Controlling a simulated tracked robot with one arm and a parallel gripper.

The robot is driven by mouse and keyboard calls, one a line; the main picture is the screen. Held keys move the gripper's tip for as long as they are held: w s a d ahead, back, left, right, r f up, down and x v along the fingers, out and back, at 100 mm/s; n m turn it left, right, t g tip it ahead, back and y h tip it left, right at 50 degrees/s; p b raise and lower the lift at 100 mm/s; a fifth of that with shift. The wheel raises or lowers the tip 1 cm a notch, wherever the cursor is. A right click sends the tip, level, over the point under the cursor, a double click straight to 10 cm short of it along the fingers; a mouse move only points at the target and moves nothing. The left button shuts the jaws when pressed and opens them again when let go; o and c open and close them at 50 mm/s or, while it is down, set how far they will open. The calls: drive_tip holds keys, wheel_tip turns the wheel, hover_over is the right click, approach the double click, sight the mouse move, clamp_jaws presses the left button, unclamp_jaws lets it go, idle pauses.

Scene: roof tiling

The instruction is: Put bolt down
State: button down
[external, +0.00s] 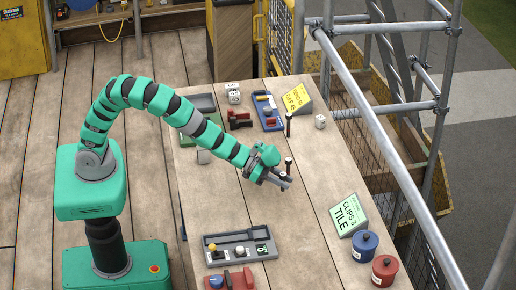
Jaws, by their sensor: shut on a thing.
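My gripper (286,183) is above the middle of the wooden table and is shut on a bolt (289,166). The bolt is small and dark and looks roughly upright. Its head shows above the fingers, and its middle is partly hidden by them. Another dark, short vertical piece shows just below the fingertips, and I cannot tell if it is part of the same bolt. A second dark bolt (289,125) stands upright farther back on the table. I cannot tell how high the held bolt is above the table.
A yellow sign (297,99), a blue tray (268,112) and a small white cube (320,121) are at the back. A green "CLIPS 3 TILE" sign (348,214), blue pot (364,246) and red pot (384,270) are front right. A grey tray (240,246) is in front. Scaffold rails (375,110) run along the right.

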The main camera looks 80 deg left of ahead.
drive_tip(key=shift+w, duration=0.15)
wheel_tip(320, 180, down, 4)
drive_tip(key=shift+r+b, duration=0.1)
drive_tip(key=shift+b, duration=0.45)
drive_tip(key=shift+r, duration=0.1)
drive_tip(key=c, duration=1.2)
unclamp_jaws()
drive_tip(key=shift+c, duration=0.2)
drive_tip(key=p+v, duration=0.1)
drive_tip(key=v, duration=1.1)
